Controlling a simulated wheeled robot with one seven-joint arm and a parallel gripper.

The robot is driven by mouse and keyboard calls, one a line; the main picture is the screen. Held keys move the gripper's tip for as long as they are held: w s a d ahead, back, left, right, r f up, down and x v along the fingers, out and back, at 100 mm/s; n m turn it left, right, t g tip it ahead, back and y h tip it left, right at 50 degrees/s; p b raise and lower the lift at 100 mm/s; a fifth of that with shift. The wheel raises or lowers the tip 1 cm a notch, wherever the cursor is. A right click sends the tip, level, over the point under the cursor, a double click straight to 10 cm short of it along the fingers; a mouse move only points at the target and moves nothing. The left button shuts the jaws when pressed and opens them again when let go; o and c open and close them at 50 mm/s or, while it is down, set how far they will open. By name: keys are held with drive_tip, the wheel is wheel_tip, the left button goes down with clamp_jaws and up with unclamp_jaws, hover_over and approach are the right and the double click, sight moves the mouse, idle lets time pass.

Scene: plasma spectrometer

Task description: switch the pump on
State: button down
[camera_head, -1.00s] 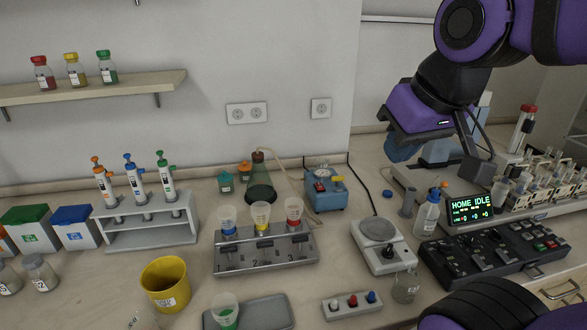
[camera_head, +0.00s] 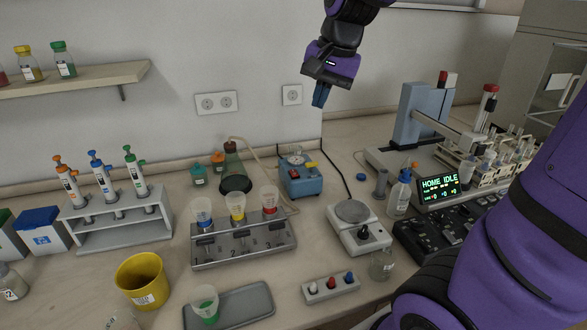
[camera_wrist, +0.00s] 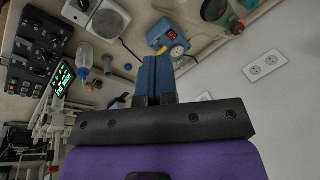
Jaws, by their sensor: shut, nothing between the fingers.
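The pump (camera_head: 302,182) is a small blue box with a round gauge on top, a red part on its front and a yellow part on its top right. It stands at the back of the bench near the wall. It also shows in the wrist view (camera_wrist: 167,33), upside down, beyond the fingertips. I cannot tell the position of its switch. My gripper (camera_head: 319,103) is purple and black with blue fingers. It is shut and empty, up in the air above and slightly right of the pump in the head view. Its fingers also show in the wrist view (camera_wrist: 154,62).
A hose runs from the pump to a flask (camera_head: 235,175) on its left. The filter rack (camera_head: 246,248) stands in front. A stirrer plate (camera_head: 354,232), a wash bottle (camera_head: 398,197) and a lit display (camera_head: 439,188) are to the right. A wall socket (camera_head: 291,95) is left of my gripper.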

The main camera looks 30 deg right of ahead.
drive_tip(key=w+d+f+m+g, duration=0.1)
drive_tip(key=w+d+f+m, duration=0.15)
drive_tip(key=w, duration=0.35)
drive_tip(key=w+d+f+m, duration=0.1)
drive_tip(key=w+f+m, duration=0.3)
drive_tip(key=w, duration=0.2)
drive_tip(key=m+g+h, duration=0.2)
drive_tip(key=m, duration=0.3)
hover_over(293, 174)
wheel_tip(293, 174, down, 10)
drive_tip(key=shift+d+f, duration=0.1)
wheel_tip(293, 174, down, 14)
